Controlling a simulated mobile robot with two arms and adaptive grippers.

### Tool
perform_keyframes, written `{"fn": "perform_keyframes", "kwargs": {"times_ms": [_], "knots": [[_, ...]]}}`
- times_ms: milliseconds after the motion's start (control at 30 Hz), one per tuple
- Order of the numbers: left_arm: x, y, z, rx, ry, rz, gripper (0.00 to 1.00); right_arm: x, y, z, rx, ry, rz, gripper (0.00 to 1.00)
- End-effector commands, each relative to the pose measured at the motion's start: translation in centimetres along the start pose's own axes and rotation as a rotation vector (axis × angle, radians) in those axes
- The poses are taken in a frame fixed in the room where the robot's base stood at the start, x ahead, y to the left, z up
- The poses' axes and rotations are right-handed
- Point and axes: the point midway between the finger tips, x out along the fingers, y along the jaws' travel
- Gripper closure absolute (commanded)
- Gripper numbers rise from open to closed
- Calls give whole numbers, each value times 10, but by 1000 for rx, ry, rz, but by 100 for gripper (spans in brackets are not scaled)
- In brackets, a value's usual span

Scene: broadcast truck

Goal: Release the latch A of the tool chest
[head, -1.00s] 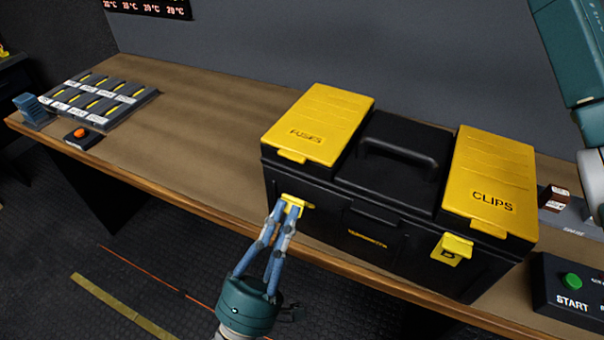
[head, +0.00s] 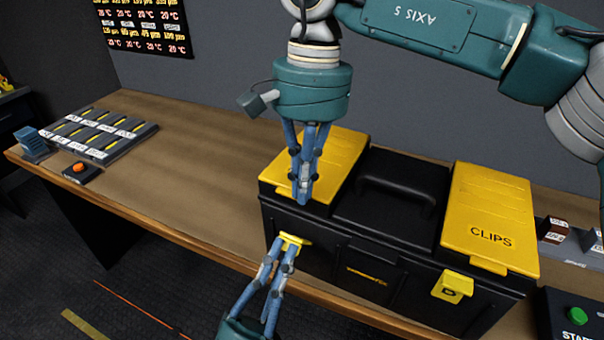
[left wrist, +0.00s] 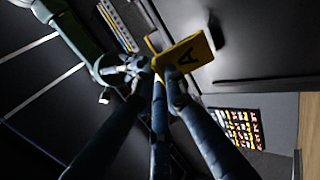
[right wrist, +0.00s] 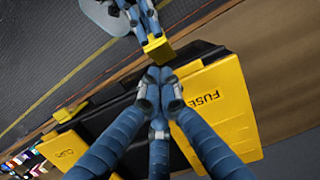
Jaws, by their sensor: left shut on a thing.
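The black tool chest (head: 325,252) stands on the bench with two yellow lids, both down. Yellow latch A (head: 294,240) is at the left of its front; its letter shows in the left wrist view (left wrist: 186,58). My left gripper (head: 287,248) comes from below and is shut on latch A. My right gripper (head: 303,196) points down over the front part of the left yellow lid (head: 335,160), its fingertips together with nothing seen between them. It also shows in the right wrist view (right wrist: 159,78); whether it touches the lid I cannot tell. Latch B (head: 452,286) sits at the front right.
The CLIPS lid (head: 490,205) is at the chest's right. A black handle (head: 398,185) lies between the lids. A box with a green button (head: 577,316) is at the right. A grey rack (head: 95,133) stands far left. The bench between rack and chest is clear.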

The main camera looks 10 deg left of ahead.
Motion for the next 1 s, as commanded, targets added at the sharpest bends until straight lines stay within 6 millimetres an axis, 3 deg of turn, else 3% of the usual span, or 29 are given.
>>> {"fn": "perform_keyframes", "kwargs": {"times_ms": [100,333,767,1000], "knots": [[0,0,0,0,1,-2,100,23,0,0,-2,-1,2,100],[0,0,0,0,0,-2,100,52,0,0,0,-2,-1,100],[0,-1,0,0,0,-2,100,60,-1,1,0,-3,-3,100],[0,0,0,0,0,-1,100,68,-1,12,-1,-6,-2,100]]}}
